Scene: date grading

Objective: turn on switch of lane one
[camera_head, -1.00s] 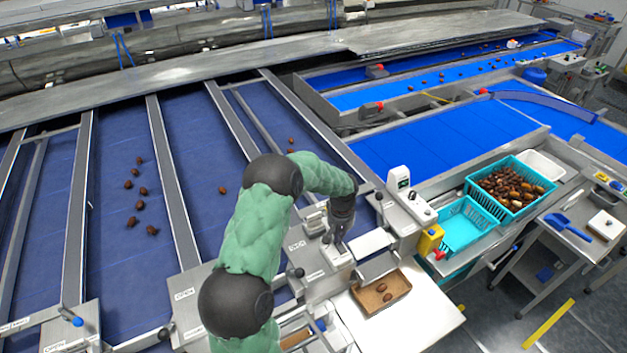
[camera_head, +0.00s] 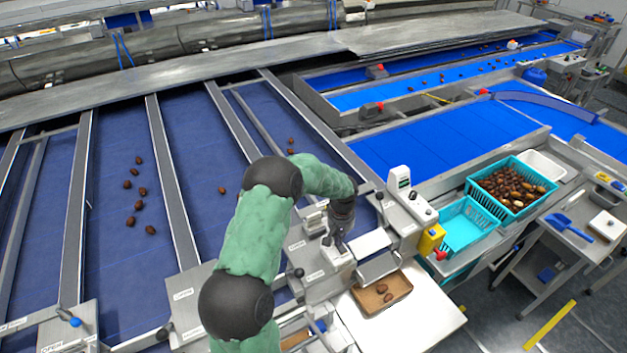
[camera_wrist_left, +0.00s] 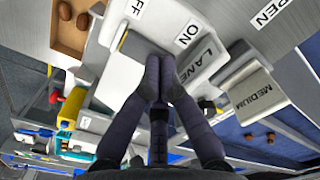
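My left gripper (camera_head: 338,236) points down at the white lane switch box (camera_head: 337,258) beside the lanes. In the left wrist view, the fingers of my left gripper (camera_wrist_left: 160,62) come together at the tips over the switch box (camera_wrist_left: 198,62), which carries the words OFF, ON and LANE. The fingertips are close to the box near the ON label, with nothing seen between them. The switch lever is hidden by the fingers, and I cannot tell whether they touch it. The lane number is not readable. My right gripper is not in view.
A brown tray (camera_head: 359,306) with a few dates lies right of the switch box. A yellow box with a red button (camera_head: 431,240) and teal crates (camera_head: 445,241) stand further right. Blue lanes (camera_head: 110,260) with scattered dates lie left. A MEDIUM-labelled block (camera_wrist_left: 249,97) is near the fingers.

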